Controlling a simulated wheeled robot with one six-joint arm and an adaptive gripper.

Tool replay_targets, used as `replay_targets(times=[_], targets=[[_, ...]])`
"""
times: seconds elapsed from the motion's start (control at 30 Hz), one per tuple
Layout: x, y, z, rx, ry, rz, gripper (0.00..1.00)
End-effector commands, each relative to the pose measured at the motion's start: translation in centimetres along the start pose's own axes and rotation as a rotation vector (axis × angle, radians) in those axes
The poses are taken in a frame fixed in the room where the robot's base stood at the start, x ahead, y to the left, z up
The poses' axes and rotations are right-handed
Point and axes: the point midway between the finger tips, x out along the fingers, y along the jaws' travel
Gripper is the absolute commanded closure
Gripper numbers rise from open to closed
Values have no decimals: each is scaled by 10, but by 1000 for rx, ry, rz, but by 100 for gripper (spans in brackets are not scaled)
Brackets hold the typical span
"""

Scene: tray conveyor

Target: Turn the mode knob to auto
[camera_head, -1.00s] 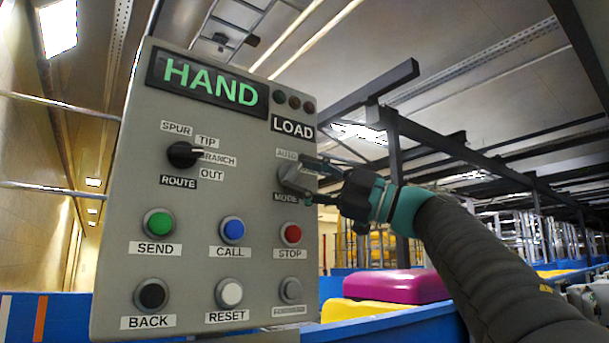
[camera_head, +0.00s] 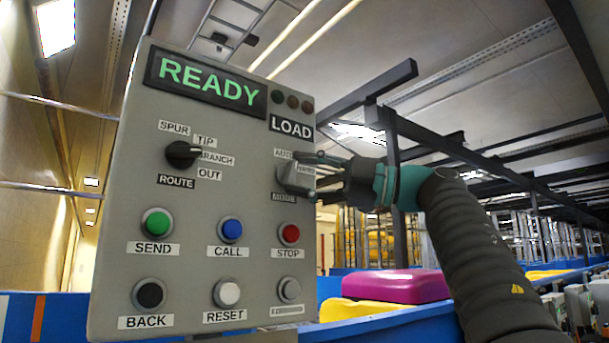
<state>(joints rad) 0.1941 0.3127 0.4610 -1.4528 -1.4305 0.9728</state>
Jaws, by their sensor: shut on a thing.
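The mode knob (camera_head: 293,177) is on the right side of the grey control panel (camera_head: 190,255), between the AUTO label (camera_head: 283,153) and the MODE label (camera_head: 284,197). My gripper (camera_head: 308,175) reaches in from the right and is shut on the mode knob, one finger above it and one below. The gripper partly hides the knob and the label to its right. The display (camera_head: 208,80) reads READY in green.
The black route knob (camera_head: 182,154) is on the panel's left. Below are the send (camera_head: 156,221), call (camera_head: 230,230) and stop (camera_head: 289,234) buttons, with a lower row beneath. A magenta case (camera_head: 398,286) lies on a yellow one beyond the blue wall.

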Motion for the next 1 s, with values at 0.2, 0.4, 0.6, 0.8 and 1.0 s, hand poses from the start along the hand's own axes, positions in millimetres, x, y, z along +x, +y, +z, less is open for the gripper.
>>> replay_targets(times=[0.2,0.4,0.6,0.8,1.0], targets=[[0,0,0,-6,1,-6,85],[0,0,0,-6,1,-7,85],[0,0,-1,-6,1,-7,35],[0,0,0,-6,1,-6,25],[-2,0,0,-6,0,-6,25]])
